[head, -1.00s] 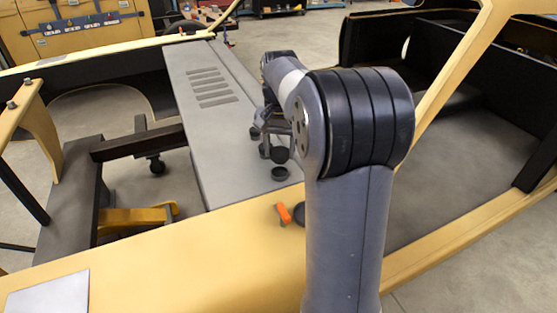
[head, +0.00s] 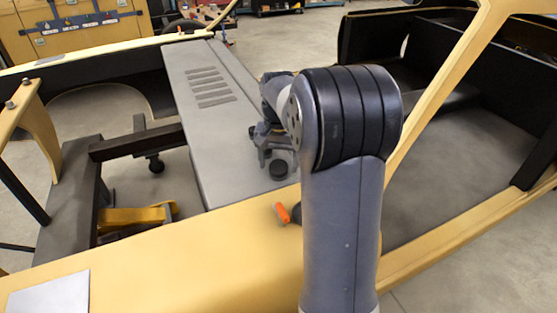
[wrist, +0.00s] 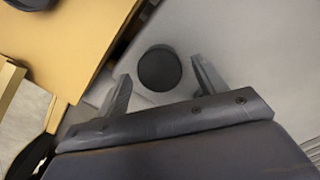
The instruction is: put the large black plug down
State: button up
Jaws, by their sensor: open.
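A round black plug (head: 278,170) rests on the grey panel (head: 222,125) near its edge with the yellow beam. In the wrist view the large black plug (wrist: 159,68) shows as a dark disc between the fingertips, with a gap on each side. My gripper (wrist: 160,70) is open around it. In the head view my gripper (head: 266,158) is low over the panel, just left of the plug and partly hidden by my arm. I cannot tell whether the finger pads touch it.
An orange piece (head: 282,213) lies on the yellow beam (head: 190,245), beside a dark round thing (head: 297,213) partly hidden by my arm. A light plate (head: 50,295) lies at the front left. The panel is clear toward its slots (head: 210,90).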

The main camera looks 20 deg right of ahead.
aim_at(279, 165)
notch_tip(279, 165, up, 12)
dwell(0.6)
notch_tip(279, 165, down, 12)
notch_tip(279, 165, up, 4)
jog(key=shift+r+b, duration=0.15)
jog(key=shift+b, duration=0.15)
jog(key=shift+r, duration=0.85)
